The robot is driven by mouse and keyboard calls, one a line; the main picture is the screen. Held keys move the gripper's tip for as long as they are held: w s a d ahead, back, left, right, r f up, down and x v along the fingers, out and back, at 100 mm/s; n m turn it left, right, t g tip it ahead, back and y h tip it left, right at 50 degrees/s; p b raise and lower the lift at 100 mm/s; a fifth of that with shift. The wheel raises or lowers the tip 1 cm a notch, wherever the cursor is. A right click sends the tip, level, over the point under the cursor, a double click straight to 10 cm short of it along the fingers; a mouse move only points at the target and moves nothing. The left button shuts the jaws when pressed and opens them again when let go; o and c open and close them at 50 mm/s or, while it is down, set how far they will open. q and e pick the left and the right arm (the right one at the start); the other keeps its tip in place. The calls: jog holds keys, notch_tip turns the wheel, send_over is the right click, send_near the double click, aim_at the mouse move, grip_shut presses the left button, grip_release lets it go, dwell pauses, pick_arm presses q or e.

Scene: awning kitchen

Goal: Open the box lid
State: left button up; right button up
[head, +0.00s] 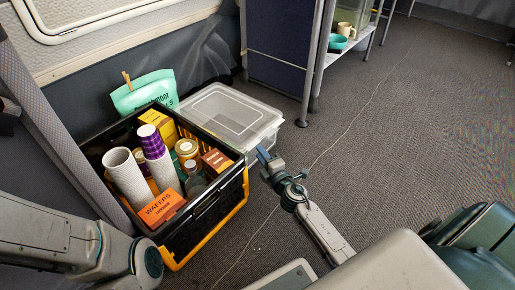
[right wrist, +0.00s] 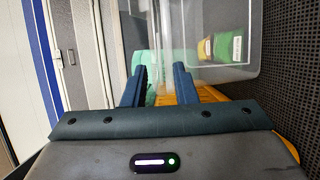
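A clear plastic box with a translucent lid (head: 222,108) sits on the floor behind a black and yellow crate (head: 205,222). Its lid appears closed. My right gripper (head: 265,155) is near the box's front right corner; I cannot tell whether it touches. In the right wrist view the two blue fingers (right wrist: 159,88) are apart with nothing gripped between them. Clear plastic (right wrist: 195,65) shows just beyond them. My left arm comes in at lower left, but its gripper is not in view.
The crate holds cups, jars, a bottle and an orange wafers box (head: 162,208). A mint bag (head: 145,92) stands behind it. A shelf rack (head: 335,55) with dishes stands at the back. Carpet (head: 420,120) is open to the right, crossed by a thin cable.

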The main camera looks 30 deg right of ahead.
jog(key=shift+w, duration=1.55)
grip_shut()
